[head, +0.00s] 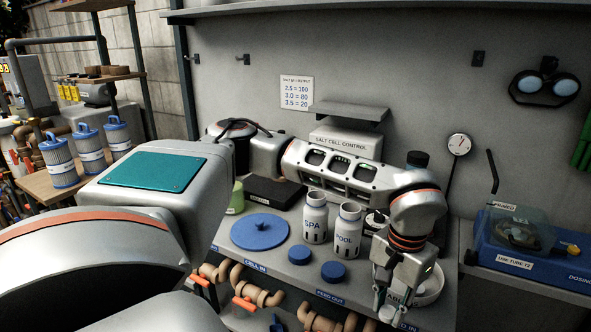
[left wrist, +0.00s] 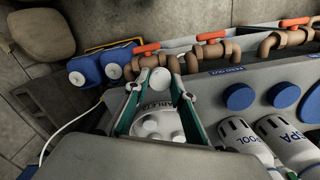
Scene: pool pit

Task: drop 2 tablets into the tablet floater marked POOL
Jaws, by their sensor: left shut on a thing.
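My left gripper (head: 386,308) points down at the front right of the bench, beside a white tablet dish (head: 432,287). In the left wrist view its fingers (left wrist: 156,70) are closed on a white round tablet (left wrist: 160,80). Several white tablets show in the dish (left wrist: 150,126) below the grip. The white floater marked POOL (head: 347,232) stands upright with its top open, left of my gripper; it also shows in the left wrist view (left wrist: 238,136). The similar SPA floater (head: 315,220) stands to its left. Whether tablets lie inside either is hidden. My right gripper is out of view.
Two blue caps (head: 333,271) (head: 300,255) lie in front of the floaters, and a blue disc (head: 261,232) lies left. Pipes with orange-handled valves (head: 262,295) run below the bench's front edge. A blue dosing unit (head: 530,245) stands right.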

